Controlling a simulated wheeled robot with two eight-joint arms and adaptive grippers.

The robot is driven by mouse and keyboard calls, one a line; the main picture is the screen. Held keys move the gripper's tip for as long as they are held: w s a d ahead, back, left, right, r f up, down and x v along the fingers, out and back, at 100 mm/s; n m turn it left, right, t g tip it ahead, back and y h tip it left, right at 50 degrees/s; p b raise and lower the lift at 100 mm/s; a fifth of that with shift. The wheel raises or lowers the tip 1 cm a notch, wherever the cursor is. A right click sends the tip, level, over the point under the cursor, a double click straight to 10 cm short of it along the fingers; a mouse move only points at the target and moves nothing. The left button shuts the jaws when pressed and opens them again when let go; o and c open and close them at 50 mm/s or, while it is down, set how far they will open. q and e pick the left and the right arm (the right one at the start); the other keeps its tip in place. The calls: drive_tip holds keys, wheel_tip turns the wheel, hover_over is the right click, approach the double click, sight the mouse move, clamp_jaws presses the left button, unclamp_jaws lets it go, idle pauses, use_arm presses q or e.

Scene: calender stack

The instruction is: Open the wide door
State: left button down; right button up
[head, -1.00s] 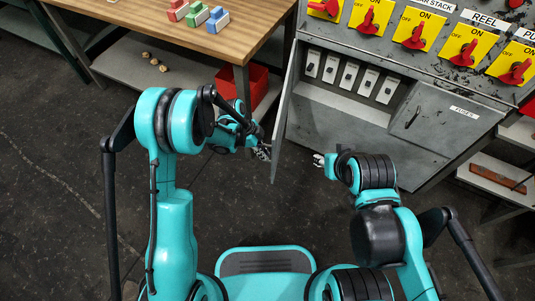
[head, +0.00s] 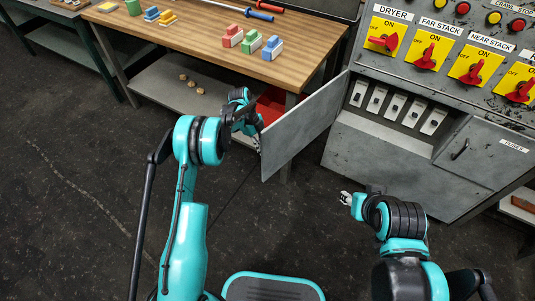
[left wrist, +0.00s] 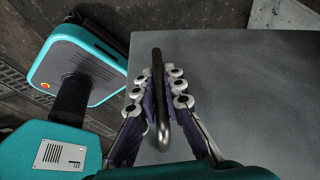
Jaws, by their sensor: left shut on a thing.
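The wide grey door (head: 303,128) stands swung out to the left from the grey cabinet in the head view. Its flat panel also fills the right of the left wrist view (left wrist: 255,100). My left gripper (head: 258,140) is at the door's outer edge, partly hidden by the panel. In the left wrist view, my left gripper (left wrist: 158,98) is shut on the dark bar handle (left wrist: 158,70), with a finger on each side. My right gripper (head: 346,198) is below the cabinet front, apart from the door; its fingers are too small to read.
Several white fuse switches (head: 398,108) show in the open compartment. The smaller fuses door (head: 485,150) is closed. A wooden table (head: 195,32) with coloured blocks and a red bin (head: 272,104) stand behind the door. Dark floor is clear in front.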

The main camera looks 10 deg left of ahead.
use_arm(q)
drive_tip(key=shift+a, duration=0.25)
drive_tip(key=c, duration=1.6)
unclamp_jaws()
drive_tip(key=shift+r, duration=0.25)
drive_tip(key=v, duration=1.1)
drive_tip(key=shift+r, duration=0.2)
drive_tip(key=shift+w+a, duration=0.1)
drive_tip(key=shift+a, duration=0.05)
